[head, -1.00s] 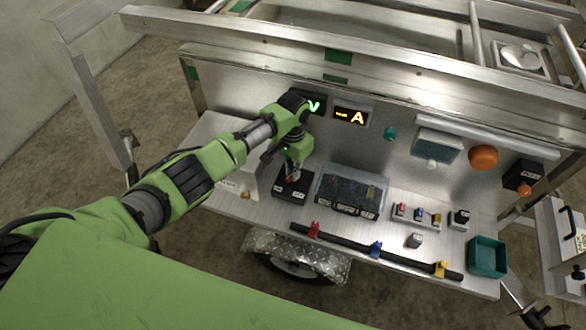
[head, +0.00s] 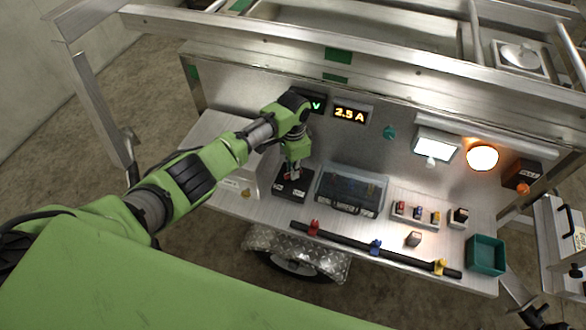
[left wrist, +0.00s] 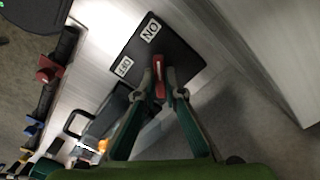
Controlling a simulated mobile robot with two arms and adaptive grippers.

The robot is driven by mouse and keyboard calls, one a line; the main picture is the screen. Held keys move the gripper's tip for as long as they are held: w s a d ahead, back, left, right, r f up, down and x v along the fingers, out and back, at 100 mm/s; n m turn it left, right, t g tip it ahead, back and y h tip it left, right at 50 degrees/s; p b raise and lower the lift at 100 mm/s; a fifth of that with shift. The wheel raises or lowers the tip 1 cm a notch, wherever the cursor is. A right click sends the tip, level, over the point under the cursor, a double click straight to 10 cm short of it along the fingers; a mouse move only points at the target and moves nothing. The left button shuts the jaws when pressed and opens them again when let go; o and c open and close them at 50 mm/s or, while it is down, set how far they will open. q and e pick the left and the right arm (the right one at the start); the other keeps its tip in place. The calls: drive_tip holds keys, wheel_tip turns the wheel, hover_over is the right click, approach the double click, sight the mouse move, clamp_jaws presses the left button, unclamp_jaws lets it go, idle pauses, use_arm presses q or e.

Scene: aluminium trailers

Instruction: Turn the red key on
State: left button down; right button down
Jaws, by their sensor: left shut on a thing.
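The red key (left wrist: 158,78) sits on a black switch box (left wrist: 176,38) with white ON and OFF labels. In the left wrist view it stands between my two fingertips, its long side pointing up the picture, near the ON label. My left gripper (left wrist: 160,82) is shut on the red key. In the head view my left gripper (head: 292,168) reaches down over the black box (head: 290,187), hiding most of the key. The amber display (head: 348,113) reads 2.5 A. My right gripper does not show in the head view.
A clear-lidded box (head: 350,192) stands right of the switch box. A black bar (head: 340,240) with coloured clamps runs along the front edge. A teal bin (head: 486,255) stands at right.

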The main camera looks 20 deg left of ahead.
use_arm(q)
drive_tip(key=c, duration=2.1)
unclamp_jaws()
drive_tip(key=shift+c, duration=0.2)
wheel_tip(320, 180, up, 12)
